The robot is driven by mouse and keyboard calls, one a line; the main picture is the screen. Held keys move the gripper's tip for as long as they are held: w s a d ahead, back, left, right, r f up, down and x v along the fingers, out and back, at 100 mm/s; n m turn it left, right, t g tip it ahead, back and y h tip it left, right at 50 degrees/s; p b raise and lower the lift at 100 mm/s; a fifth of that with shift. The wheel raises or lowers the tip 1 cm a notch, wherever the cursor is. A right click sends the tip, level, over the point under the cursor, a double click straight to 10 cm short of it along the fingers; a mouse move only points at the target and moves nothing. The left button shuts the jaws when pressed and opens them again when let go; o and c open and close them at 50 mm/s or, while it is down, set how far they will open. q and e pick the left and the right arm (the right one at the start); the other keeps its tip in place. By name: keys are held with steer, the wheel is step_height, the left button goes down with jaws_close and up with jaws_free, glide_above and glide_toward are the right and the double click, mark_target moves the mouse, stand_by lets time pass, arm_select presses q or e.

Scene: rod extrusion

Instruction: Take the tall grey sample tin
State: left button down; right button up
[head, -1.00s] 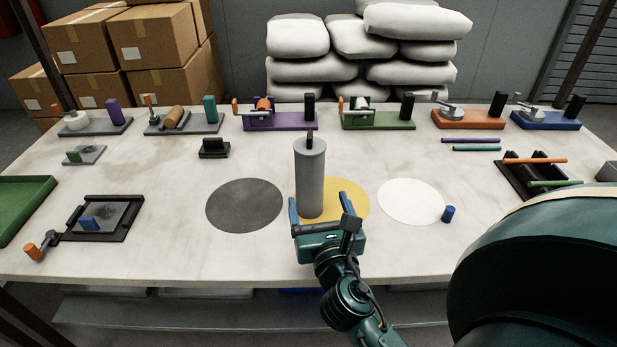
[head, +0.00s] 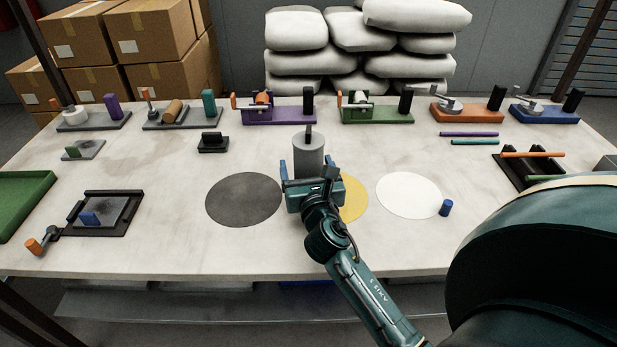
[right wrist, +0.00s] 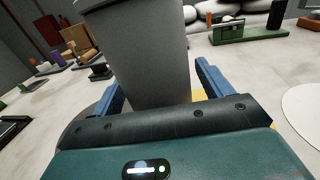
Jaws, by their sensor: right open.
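The tall grey tin (head: 309,155) stands upright at the middle of the table, with a black knob on its lid. Its lower part is hidden behind my right gripper (head: 308,167) in the head view. The gripper is open, with one blue finger on each side of the tin. In the right wrist view the grey tin (right wrist: 152,55) fills the space between the two fingers (right wrist: 160,80). I cannot tell whether either finger touches it. My left gripper is not in view.
A yellow disc (head: 353,198) shows beside the gripper, between a dark grey disc (head: 243,200) and a white disc (head: 407,195). A small blue cylinder (head: 446,208) stands at the white disc's edge. Several coloured fixtures line the back. A black block (head: 212,143) sits left of the tin.

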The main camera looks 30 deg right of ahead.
steer(key=shift+c, duration=0.5)
steer(key=c, duration=1)
